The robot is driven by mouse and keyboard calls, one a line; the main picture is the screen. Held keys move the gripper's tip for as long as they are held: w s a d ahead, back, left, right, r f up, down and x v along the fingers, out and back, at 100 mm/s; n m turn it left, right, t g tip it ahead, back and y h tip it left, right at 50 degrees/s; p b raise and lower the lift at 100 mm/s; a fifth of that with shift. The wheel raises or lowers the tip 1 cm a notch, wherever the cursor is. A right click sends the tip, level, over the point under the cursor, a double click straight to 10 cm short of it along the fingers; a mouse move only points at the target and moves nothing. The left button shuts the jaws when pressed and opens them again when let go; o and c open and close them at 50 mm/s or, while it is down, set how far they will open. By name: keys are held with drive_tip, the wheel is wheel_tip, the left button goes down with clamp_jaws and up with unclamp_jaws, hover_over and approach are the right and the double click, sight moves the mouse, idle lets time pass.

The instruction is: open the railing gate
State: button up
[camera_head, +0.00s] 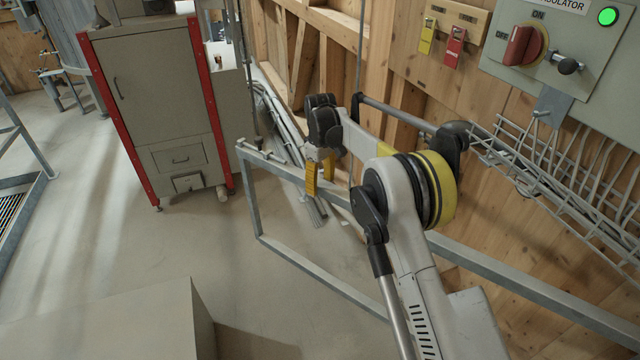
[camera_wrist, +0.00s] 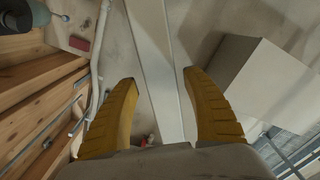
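The railing gate (camera_head: 256,207) is a grey metal tube frame, seen in the head view from the centre to the lower right. Its top rail (camera_head: 485,264) slopes down to the right, partly hidden by my arm. My gripper (camera_head: 320,176) points down at the top rail near its left end, with its yellow fingers apart. In the wrist view, the rail (camera_wrist: 155,62) runs lengthwise between the two open fingertips (camera_wrist: 158,78). One finger shows on each side of it. I cannot tell whether either finger touches the rail.
A grey cabinet with red edges (camera_head: 160,95) stands at the back left. A timber wall (camera_head: 400,75) with a control panel (camera_head: 590,50) and wire cable tray (camera_head: 550,185) is on the right. A beige box (camera_head: 110,325) is at the lower left. Floor left of the gate is clear.

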drive_tip(key=shift+a+r, duration=0.1)
wheel_tip(320, 180, up, 12)
idle(0.5)
